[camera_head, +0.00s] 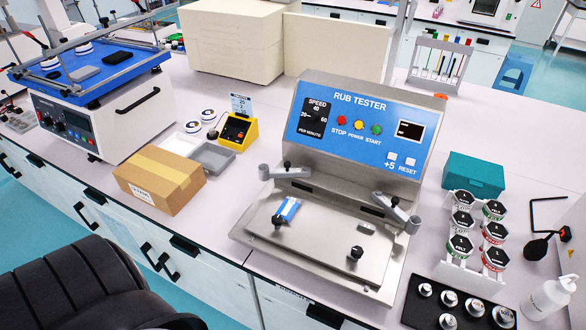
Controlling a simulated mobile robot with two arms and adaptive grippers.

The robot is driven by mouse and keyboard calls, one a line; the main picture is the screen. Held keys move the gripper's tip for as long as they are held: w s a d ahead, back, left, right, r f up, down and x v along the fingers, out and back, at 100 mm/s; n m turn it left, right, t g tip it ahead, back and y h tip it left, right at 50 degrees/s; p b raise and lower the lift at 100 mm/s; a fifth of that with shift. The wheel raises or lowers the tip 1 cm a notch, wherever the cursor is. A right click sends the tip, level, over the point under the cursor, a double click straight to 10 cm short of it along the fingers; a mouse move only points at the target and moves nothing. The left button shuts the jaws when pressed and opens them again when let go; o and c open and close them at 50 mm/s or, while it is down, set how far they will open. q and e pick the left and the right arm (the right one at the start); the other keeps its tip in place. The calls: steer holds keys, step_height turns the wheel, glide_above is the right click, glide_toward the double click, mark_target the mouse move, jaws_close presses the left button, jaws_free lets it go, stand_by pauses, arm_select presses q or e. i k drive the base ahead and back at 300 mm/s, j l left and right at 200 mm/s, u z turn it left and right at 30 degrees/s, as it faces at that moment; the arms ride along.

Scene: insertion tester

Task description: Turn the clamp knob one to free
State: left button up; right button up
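The rub tester (360,118) stands on the white bench right of centre, with a blue front panel and a metal bed (315,262). Two black knobs sit on the bed: a left knob (277,222) beside a small blue-and-white block (288,208), and a right knob (355,253) nearer the front right. Smaller black knobs top the left arm (287,164) and the right arm (394,202) of the tester. No readable label shows which knob is clamp knob one. Neither of my grippers is in view.
A cardboard box (160,180), a grey tray (212,156) and a yellow device (238,132) stand left of the tester. A teal box (473,175), a rack of hexagonal-topped jars (462,246), a black weight tray (424,312) and a white bottle (550,297) stand right. A black chair (85,285) is in front.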

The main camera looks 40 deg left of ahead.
mark_target(277, 219)
steer(key=u, duration=1.25)
